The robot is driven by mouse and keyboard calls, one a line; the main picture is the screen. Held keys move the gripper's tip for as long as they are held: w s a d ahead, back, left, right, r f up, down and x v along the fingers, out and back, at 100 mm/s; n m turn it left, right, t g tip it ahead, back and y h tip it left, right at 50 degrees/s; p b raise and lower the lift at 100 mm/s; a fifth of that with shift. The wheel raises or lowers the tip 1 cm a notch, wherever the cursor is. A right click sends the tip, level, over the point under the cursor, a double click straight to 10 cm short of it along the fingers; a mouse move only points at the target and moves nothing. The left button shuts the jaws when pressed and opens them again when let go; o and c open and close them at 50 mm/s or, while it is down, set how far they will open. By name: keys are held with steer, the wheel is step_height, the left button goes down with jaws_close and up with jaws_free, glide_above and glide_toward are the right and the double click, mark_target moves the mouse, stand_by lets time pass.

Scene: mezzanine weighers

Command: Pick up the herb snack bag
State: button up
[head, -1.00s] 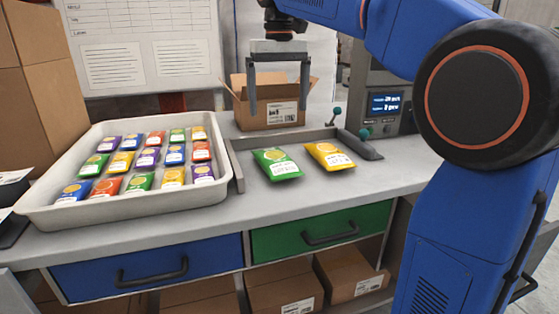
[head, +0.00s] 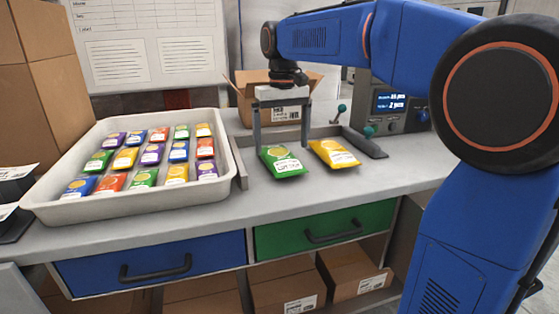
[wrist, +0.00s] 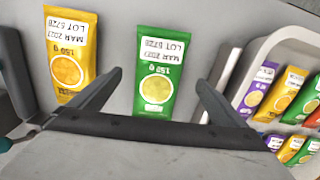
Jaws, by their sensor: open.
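A green snack bag (head: 284,165) lies flat on the grey counter, to the left of a yellow bag (head: 335,154). I take the green one as the herb bag, but its name is not readable. My gripper (head: 281,144) is open and empty, pointing down over the green bag with a finger to each side. In the wrist view the green bag (wrist: 155,88) shows between the open fingers of my gripper (wrist: 159,76), which appear above it rather than closed on it. The yellow bag (wrist: 70,72) lies left there.
A white tray (head: 228,183) of several coloured bags, some also green, stands at the left. A low grey rail (head: 241,172) separates it from the loose bags. Behind are an open cardboard box (head: 241,108) and a scale display (head: 393,102). Counter in front of the bags is clear.

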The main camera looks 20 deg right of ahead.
mark_target(283, 156)
steer(key=shift+w+d+f, duration=0.1)
steer(key=shift+d+f, duration=0.05)
steer(key=shift+f, duration=2.5)
steer(key=c, duration=1.2)
